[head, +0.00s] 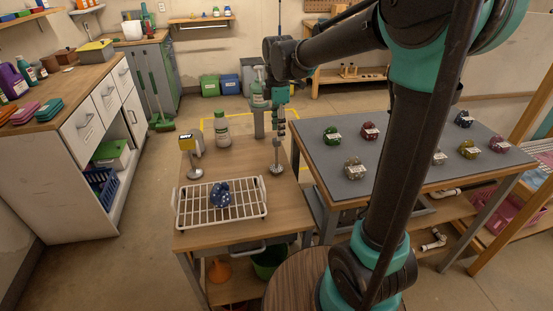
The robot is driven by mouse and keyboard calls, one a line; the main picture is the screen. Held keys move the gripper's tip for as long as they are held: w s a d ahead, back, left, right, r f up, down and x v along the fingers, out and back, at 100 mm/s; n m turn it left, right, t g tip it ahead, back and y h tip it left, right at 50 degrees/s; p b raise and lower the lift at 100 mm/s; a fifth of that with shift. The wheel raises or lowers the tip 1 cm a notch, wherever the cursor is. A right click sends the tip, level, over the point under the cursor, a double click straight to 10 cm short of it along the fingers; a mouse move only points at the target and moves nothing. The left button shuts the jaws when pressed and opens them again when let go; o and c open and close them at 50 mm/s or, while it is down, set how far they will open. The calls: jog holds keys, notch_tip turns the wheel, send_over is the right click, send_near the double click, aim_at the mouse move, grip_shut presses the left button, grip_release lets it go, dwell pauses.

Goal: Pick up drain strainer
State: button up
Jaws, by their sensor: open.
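A small silver piece with a round flat base and a thin upright stem (276,169) stands on the right part of the small wooden table (235,162); it looks like the drain strainer. My gripper (280,132) points down directly above it, at the top of the stem. The gripper is open. The fingers are small and dark here, and I cannot tell whether the stem is between them or just below them.
A white wire rack (190,208) holding a dark blue object (221,193) stands at the table's front. A grey-topped table (390,185) with several colored pieces is at right.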

aim_at(276, 140)
jog(key=shift+w+a+f, duration=0.1)
jog(key=shift+a+f, duration=0.05)
jog(key=shift+f, duration=1.15)
jog(key=shift+w+a+f, duration=0.1)
jog(key=shift+f, duration=1.2)
grip_shut()
